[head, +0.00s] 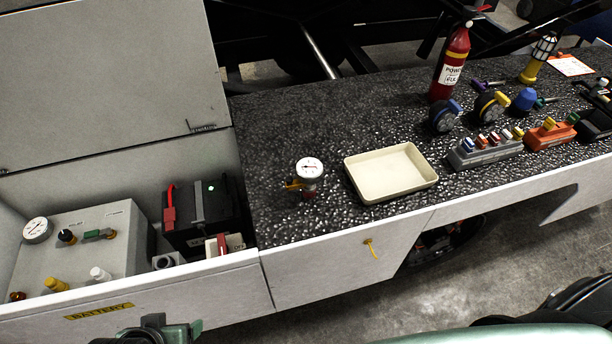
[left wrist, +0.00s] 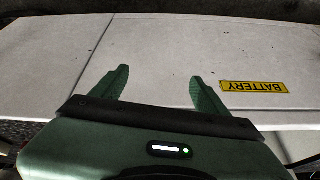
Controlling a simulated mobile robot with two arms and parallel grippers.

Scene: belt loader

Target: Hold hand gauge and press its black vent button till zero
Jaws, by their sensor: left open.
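The hand gauge (head: 309,169), with a round white dial, stands on the dark speckled deck, left of a cream tray. Its lower body is red with a yellow-orange part at the left. I cannot make out its black vent button or read the dial at this size. My left gripper (left wrist: 158,82) is open and empty, facing the white side panel with the yellow BATTERY label (left wrist: 254,87). In the head view part of it (head: 160,328) shows at the bottom edge, below and left of the gauge and apart from it. My right gripper is not in view.
The cream tray (head: 392,173) is empty. An open compartment at left holds a grey box (head: 85,245) with another dial (head: 37,230) and a black battery (head: 205,215). A fire extinguisher (head: 450,65) and several coloured devices stand at right. The deck behind the gauge is clear.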

